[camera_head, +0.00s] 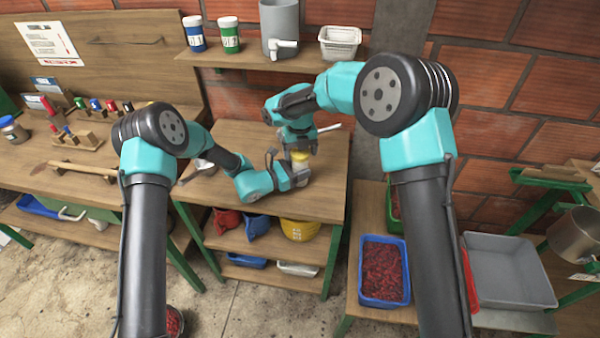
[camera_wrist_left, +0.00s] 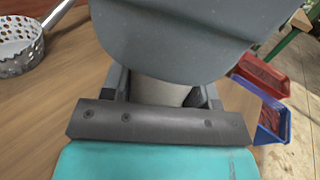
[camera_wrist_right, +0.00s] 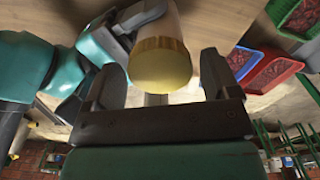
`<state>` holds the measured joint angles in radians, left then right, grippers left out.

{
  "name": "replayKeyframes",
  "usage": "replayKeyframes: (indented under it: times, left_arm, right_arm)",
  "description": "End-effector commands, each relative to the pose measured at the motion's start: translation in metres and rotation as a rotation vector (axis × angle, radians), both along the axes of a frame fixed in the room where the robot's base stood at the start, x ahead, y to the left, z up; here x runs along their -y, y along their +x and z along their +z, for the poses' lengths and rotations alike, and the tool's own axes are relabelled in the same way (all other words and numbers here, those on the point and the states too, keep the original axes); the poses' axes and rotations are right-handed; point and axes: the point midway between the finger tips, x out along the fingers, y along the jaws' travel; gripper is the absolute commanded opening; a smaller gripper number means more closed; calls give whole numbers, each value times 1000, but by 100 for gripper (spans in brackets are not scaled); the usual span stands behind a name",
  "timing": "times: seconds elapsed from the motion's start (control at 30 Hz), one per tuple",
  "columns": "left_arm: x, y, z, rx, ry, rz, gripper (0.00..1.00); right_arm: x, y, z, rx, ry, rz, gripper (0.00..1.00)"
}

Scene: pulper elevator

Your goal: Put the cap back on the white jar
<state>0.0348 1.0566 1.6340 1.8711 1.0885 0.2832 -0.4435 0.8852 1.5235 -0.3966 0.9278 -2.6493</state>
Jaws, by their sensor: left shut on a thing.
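The white jar (camera_wrist_right: 155,22) is gripped by my left gripper (camera_head: 301,176) above the middle table. In the left wrist view, only a pale part of the jar (camera_wrist_left: 158,92) shows between the fingers; a large grey shape hides the rest. A yellow cap (camera_wrist_right: 160,66) with a ribbed edge appears to sit on the jar's end; whether it is fully seated I cannot tell. It also shows as a yellow spot in the head view (camera_head: 300,157). My right gripper (camera_wrist_right: 162,78) is open above the cap, with fingers on either side and visible gaps.
The middle table (camera_head: 325,195) holds a perforated metal strainer (camera_wrist_left: 22,45) on its left. A shelf (camera_head: 250,56) behind carries two lidded jars, a grey container and a white basket. A blue crate of red fruit (camera_head: 384,270) and a grey tray (camera_head: 505,272) stand at right.

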Motion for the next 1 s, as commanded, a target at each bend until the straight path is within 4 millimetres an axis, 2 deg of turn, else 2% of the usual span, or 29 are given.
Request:
replayKeyframes:
  times: [0.07, 0.5, 0.77, 1.0]
  left_arm:
    - [0, 0, 0, 0, 0, 0, 0]
    - [0, 0, 0, 0, 0, 0, 0]
    - [0, 0, 0, 0, 0, 0, 0]
    - [0, 0, 0, 0, 0, 0, 0]
  right_arm:
    - [0, 0, 0, 0, 0, 0, 73]
    - [0, 0, 0, 0, 0, 0, 33]
    - [0, 0, 0, 1, 0, -98, 33]
    - [0, 0, 0, 1, 0, -395, 32]
